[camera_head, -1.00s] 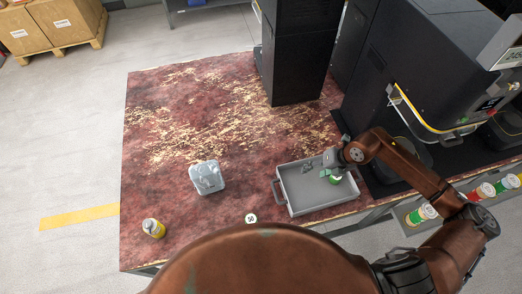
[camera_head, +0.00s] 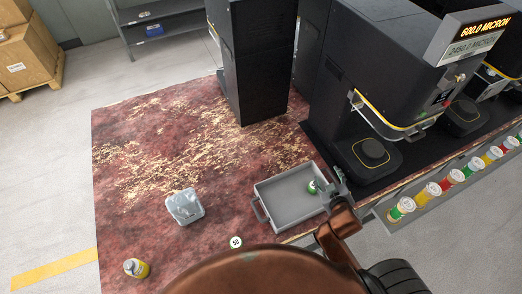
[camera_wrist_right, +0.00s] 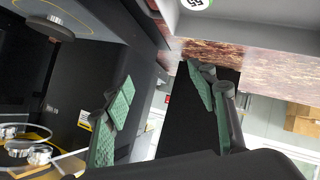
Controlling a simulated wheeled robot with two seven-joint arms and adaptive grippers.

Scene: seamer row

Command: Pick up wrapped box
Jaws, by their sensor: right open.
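The wrapped box (camera_head: 184,207) looks like a small pale grey, crinkled bundle. It sits on the worn red tabletop (camera_head: 130,170), left of the grey tray. My right gripper (camera_head: 338,188) is at the tray's right end, well to the right of the wrapped box. In the right wrist view its green-padded fingers (camera_wrist_right: 163,108) are apart with nothing between them. The wrapped box does not show in that view. My left gripper is not in view.
The grey tray (camera_head: 262,189) holds a green-and-white tin (camera_head: 311,187). A white numbered disc (camera_head: 236,242) and a yellow can (camera_head: 136,268) are near the front. Black machines (camera_head: 385,75) stand behind and right. Coloured tins line a rail (camera_head: 415,208) at right.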

